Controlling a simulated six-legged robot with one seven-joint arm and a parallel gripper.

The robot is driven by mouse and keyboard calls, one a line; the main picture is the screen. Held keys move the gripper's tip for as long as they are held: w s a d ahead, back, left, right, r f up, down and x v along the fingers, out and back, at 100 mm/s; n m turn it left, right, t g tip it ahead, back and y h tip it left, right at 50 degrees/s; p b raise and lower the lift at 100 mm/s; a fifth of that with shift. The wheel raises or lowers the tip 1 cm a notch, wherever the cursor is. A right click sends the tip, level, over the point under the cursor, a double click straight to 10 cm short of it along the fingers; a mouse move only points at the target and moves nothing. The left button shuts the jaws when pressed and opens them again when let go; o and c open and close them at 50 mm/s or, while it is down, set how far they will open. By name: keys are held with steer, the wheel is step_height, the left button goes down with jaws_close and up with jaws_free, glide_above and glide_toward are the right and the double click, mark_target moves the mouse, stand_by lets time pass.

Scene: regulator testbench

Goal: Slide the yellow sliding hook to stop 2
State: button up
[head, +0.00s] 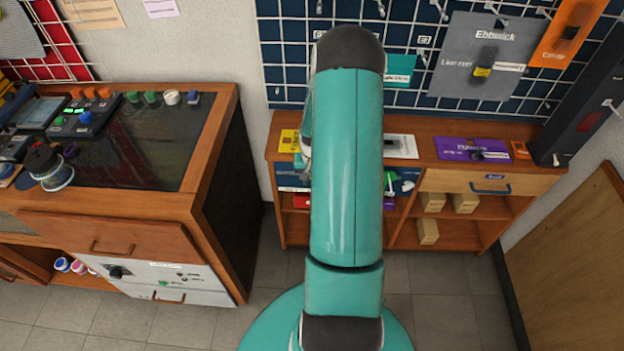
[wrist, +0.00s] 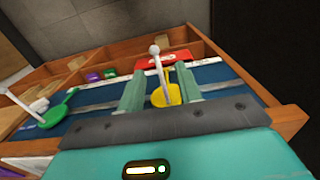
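The yellow sliding hook (wrist: 167,97) sits on a grey rail across a blue panel (wrist: 215,75) in the wrist view. A white rod with a round knob (wrist: 155,50) rises from it. My gripper (wrist: 159,80) has its two green fingers on either side of the hook, with gaps showing, so it is open around it. A white strip (wrist: 148,70) runs along the panel behind the hook; its markings are too small to read, and I cannot tell which stop is 2. In the head view my arm hides the hook and gripper.
A green hook (wrist: 53,115) with a white-knobbed rod sits farther left along the panel. A red piece (wrist: 180,57) lies behind the strip. In the head view, the wooden cabinet (head: 462,128) stands below a wall grid; a workbench (head: 205,150) stands left, with floor between.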

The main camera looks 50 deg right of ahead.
step_height(320, 180, up, 14)
stand_by(0.6)
steer(key=shift+f, duration=0.1)
stand_by(0.4)
steer(key=w+a+r+n+t+h, duration=0.2)
steer(key=a+r+n, duration=0.3)
steer(key=a+r, duration=1.25)
steer(key=s+a+r+n+t, duration=0.1)
steer(key=s+a+r, duration=0.1)
steer(key=a, duration=0.4)
steer(key=s+a+r+n+t+y, duration=0.1)
steer(key=s+a+r+n, duration=0.1)
steer(key=s+a, duration=0.3)
steer(key=s+a+r+n+t+y, duration=0.1)
steer(key=s+a+r+n, duration=0.1)
steer(key=s+a+r, duration=0.2)
steer(key=a, duration=0.3)
steer(key=shift+s+a+t, duration=0.2)
steer(key=shift+s+t, duration=0.05)
steer(key=shift+t, duration=0.05)
